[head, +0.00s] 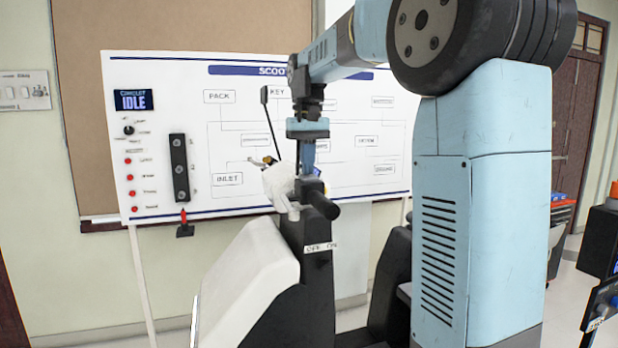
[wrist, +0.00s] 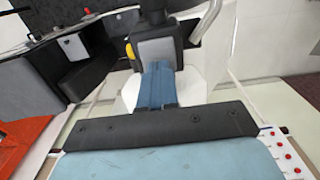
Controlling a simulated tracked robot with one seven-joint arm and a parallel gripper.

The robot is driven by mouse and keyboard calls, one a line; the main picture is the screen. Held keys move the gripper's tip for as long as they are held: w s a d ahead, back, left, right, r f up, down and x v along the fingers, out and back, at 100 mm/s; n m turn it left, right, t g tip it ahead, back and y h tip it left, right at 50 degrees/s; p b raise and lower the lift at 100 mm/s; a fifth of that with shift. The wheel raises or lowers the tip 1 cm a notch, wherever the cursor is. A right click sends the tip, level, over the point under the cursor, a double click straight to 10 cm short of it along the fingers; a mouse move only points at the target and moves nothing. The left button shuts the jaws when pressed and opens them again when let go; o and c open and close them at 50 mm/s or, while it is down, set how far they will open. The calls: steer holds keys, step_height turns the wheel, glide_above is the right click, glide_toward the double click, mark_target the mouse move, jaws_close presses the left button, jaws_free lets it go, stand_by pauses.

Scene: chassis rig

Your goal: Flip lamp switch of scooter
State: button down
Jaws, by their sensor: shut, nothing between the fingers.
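The scooter (head: 262,270) stands in front of the whiteboard, with a white front shield and a dark column. A small "OFF ON" label (head: 320,247) is on the column below the handlebar grip (head: 326,211). I cannot make out the lamp switch itself. My gripper (head: 307,172) points down at the top of the scooter, by the handlebar. In the wrist view the blue fingers (wrist: 157,68) are together and empty, in front of a dark handlebar housing (wrist: 158,32) with a yellow part (wrist: 129,51) on its side. I cannot tell whether they touch it.
The whiteboard (head: 230,120) behind carries a circuit diagram, an "IDLE" display (head: 133,100), a knob and red lamps. A mirror on a stalk (head: 265,97) rises close left of my gripper. A dark cabinet (head: 600,240) stands at the far right.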

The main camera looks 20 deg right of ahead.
steer(key=shift+f, duration=0.2)
steer(key=shift+r, duration=3.55)
